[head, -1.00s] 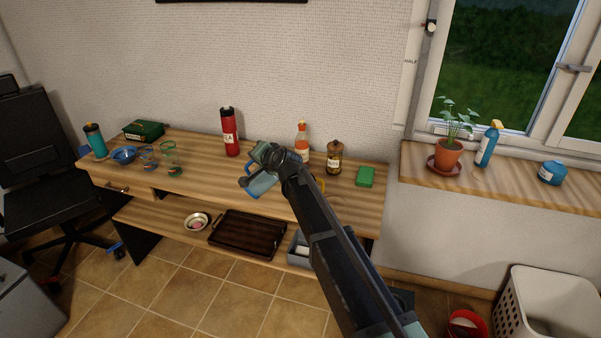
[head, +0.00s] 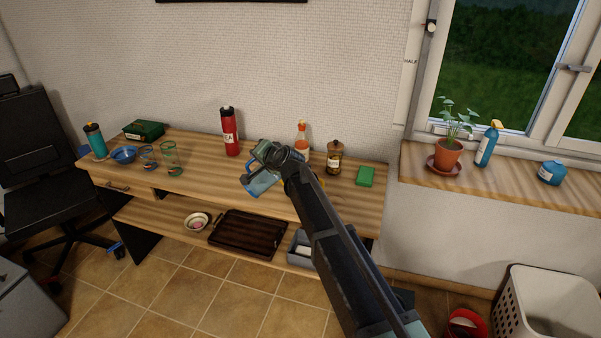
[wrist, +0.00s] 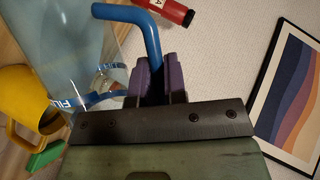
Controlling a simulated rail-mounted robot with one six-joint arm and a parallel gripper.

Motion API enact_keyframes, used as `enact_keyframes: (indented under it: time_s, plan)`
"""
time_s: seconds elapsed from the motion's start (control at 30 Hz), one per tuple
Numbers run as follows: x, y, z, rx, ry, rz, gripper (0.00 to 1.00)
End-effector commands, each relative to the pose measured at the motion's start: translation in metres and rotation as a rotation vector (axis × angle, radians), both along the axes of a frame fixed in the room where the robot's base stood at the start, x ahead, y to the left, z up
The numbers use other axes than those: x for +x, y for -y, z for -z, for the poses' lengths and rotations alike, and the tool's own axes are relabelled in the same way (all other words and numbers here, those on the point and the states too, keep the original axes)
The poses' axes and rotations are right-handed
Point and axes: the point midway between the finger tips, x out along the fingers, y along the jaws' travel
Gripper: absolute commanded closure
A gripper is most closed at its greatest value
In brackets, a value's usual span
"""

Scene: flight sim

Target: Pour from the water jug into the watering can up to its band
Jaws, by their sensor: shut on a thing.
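The water jug (head: 262,184) is translucent blue and looks tilted in the head view, above the desk's front middle. My gripper (head: 270,153) is at its upper side. In the wrist view, my gripper (wrist: 160,78) is shut on the jug's blue handle (wrist: 150,35). Only a yellow sliver (head: 321,182) shows beside my arm in the head view.
On the desk (head: 215,188) stand a red flask (head: 229,133), an orange-capped bottle (head: 302,143), a brown jar (head: 334,158) and a green block (head: 365,176). A dark tray (head: 247,240) is on the lower shelf.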

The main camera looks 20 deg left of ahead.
Motion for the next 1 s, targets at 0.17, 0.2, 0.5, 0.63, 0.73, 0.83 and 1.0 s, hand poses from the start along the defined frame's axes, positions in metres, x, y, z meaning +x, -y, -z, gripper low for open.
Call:
enact_keyframes:
  time_s: [0.17,0.2,0.5,0.63,0.73,0.83,1.0]
  plan:
    - [0.0005,0.0003,-0.0012,0.006,-0.005,0.000,1.00]
    - [0.0006,0.0001,-0.0013,0.007,-0.005,0.000,1.00]
    - [0.0012,0.0008,-0.0025,0.015,-0.013,0.000,1.00]
    - [0.0015,0.0018,-0.0030,0.019,-0.016,0.000,1.00]
    - [0.0018,0.0021,-0.0034,0.021,-0.019,0.000,1.00]
    - [0.0019,0.0019,-0.0038,0.023,-0.022,0.000,1.00]
    - [0.0024,0.0020,-0.0045,0.029,-0.026,0.000,1.00]
